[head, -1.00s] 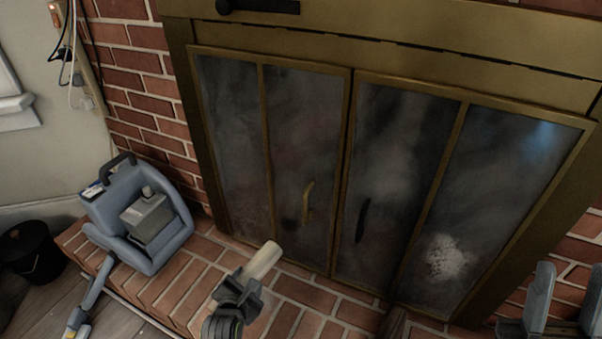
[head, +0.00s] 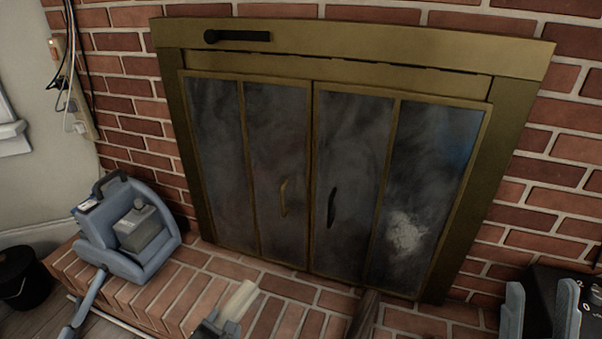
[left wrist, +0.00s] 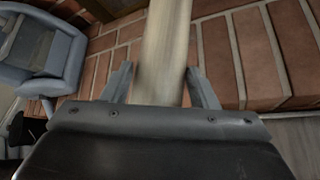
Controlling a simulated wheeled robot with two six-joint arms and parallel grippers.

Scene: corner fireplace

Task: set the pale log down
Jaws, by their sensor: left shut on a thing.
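The pale log (head: 238,300) is a short, light wooden piece near the bottom of the head view, in front of the brick hearth. My left gripper (head: 215,326) is shut on its near end, and the far end points toward the fireplace doors. In the left wrist view the log (left wrist: 166,45) stands between the two fingers of my left gripper (left wrist: 160,80), with bricks behind it. I cannot tell whether the log touches the hearth. My right gripper (head: 540,310) is at the bottom right, fingers apart, with no object visible between them.
The brick hearth (head: 285,318) runs below the closed glass fireplace doors (head: 345,180). A blue-grey machine (head: 128,235) stands on its left part. A dark brown wooden piece (head: 364,312) is right of the log. A black bucket (head: 22,278) is far left. A dark box (head: 590,295) is at right.

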